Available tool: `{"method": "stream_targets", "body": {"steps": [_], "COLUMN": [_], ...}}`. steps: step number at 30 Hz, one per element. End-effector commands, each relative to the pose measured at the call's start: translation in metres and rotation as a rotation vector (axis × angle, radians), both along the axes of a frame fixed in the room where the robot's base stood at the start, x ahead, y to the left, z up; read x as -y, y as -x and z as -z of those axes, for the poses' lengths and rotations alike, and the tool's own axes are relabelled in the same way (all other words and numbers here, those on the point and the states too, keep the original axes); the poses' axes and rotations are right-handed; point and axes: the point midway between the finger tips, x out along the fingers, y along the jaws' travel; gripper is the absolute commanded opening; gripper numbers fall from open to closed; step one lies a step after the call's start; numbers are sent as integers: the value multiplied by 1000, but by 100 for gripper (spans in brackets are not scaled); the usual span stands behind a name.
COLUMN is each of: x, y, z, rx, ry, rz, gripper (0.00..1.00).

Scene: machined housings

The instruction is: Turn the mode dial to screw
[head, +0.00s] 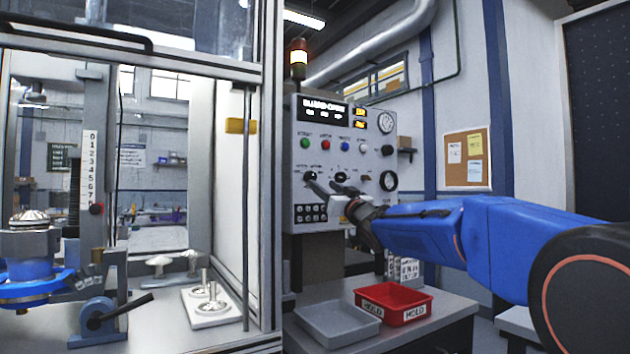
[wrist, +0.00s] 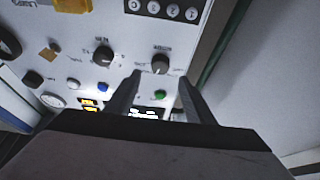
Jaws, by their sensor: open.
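The control panel (head: 318,135) stands in the middle of the head view. It carries two black dials in a row; their small labels are too blurred to read, so I cannot tell which is the mode dial. In the wrist view, where the panel appears upside down, one dial (wrist: 160,64) lies just beyond and between my fingertips, with its pointer roughly vertical. The other dial (wrist: 103,57) is to its left, outside the fingers. My gripper (wrist: 160,78) is open and empty. In the head view my gripper (head: 323,186) is in front of the panel's lower left. I cannot tell whether it touches the dial.
A green button (wrist: 159,95) shows between my fingers. Below the panel, a grey tray (head: 338,322) and a red HOLD bin (head: 405,315) stand on a bench. A framed machine enclosure (head: 268,200) stands close left of the panel.

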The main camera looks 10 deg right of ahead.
Motion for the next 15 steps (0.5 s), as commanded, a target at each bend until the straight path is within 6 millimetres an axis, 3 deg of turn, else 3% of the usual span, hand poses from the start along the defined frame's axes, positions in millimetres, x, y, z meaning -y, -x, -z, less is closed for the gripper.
{"method": "stream_targets", "body": {"steps": [6, 15], "x": [-11, -19], "y": [-34, -59], "z": [-14, -25], "rx": [0, 0], "ry": [-1, -1], "rz": [-1, 0], "gripper": [49, 49]}}
